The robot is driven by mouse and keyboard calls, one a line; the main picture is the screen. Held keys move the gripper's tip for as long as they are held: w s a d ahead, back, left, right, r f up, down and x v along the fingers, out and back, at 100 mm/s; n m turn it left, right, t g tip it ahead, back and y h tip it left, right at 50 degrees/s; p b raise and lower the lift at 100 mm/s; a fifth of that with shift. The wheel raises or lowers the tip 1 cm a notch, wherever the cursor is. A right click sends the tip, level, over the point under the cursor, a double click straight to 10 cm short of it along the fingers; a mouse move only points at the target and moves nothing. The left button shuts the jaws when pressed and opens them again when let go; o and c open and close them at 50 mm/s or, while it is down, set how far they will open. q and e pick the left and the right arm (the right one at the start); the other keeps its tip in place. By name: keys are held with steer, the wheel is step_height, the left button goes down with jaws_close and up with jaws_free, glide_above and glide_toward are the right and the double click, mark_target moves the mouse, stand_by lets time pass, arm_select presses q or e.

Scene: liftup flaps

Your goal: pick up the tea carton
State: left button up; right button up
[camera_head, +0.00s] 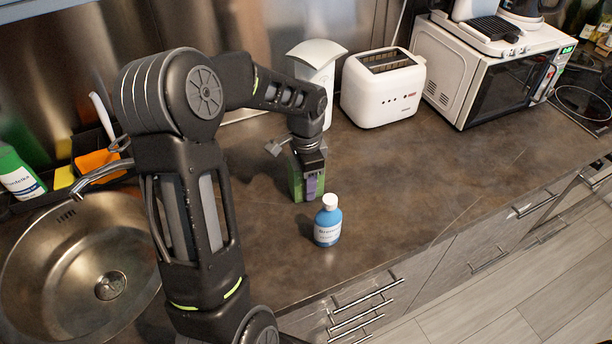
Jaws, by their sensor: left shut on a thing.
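The tea carton (298,186) is a small green box with a purple panel, standing on the brown countertop behind the blue bottle. My left gripper (309,162) is above it, pointing down, and is shut on its upper part. The gripper and wrist hide the carton's top. I cannot tell whether the carton's base touches the counter. My right gripper is not in view.
A blue bottle with a white cap (328,221) stands just in front of the carton. A white toaster (383,92) and a microwave (490,75) stand behind to the right. A sink (75,262) is at left. The counter (440,165) is clear to the right.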

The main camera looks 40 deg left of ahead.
arm_select(q)
steer(key=shift+c, duration=1.2)
steer(key=shift+r, duration=0.15)
step_height(320, 180, up, 10)
steer(key=shift+f+b, duration=0.1)
steer(key=shift+b, duration=0.65)
